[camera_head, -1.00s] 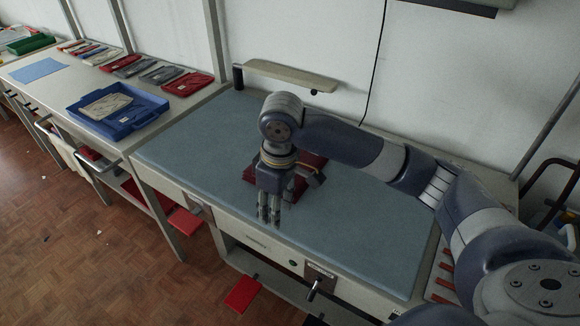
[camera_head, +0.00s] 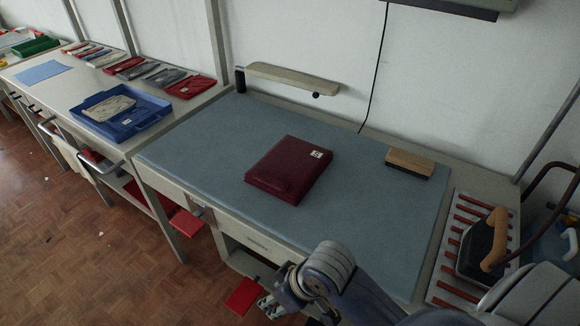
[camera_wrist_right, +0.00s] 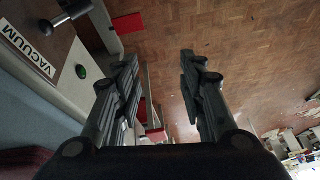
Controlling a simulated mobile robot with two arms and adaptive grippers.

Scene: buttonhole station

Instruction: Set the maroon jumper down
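The maroon jumper (camera_head: 285,172) lies folded flat on the blue-grey padded pressing table (camera_head: 205,143), with a small white label near its upper right corner. Nothing touches it from above. My right gripper (camera_head: 270,303) is at the table's front edge, apart from the jumper and in front of it. In the right wrist view my right gripper (camera_wrist_right: 160,85) has its fingers wide apart with nothing between them. A dark maroon patch (camera_wrist_right: 22,160), likely the jumper's edge, shows there at lower left. My left gripper is not in view.
A wooden block (camera_head: 410,163) lies at the table's back right. An iron (camera_head: 482,250) stands on a striped rest at the right. A blue tray (camera_head: 152,118) holding a beige folded garment is on the left bench, with several folded garments behind. Red pedals are below.

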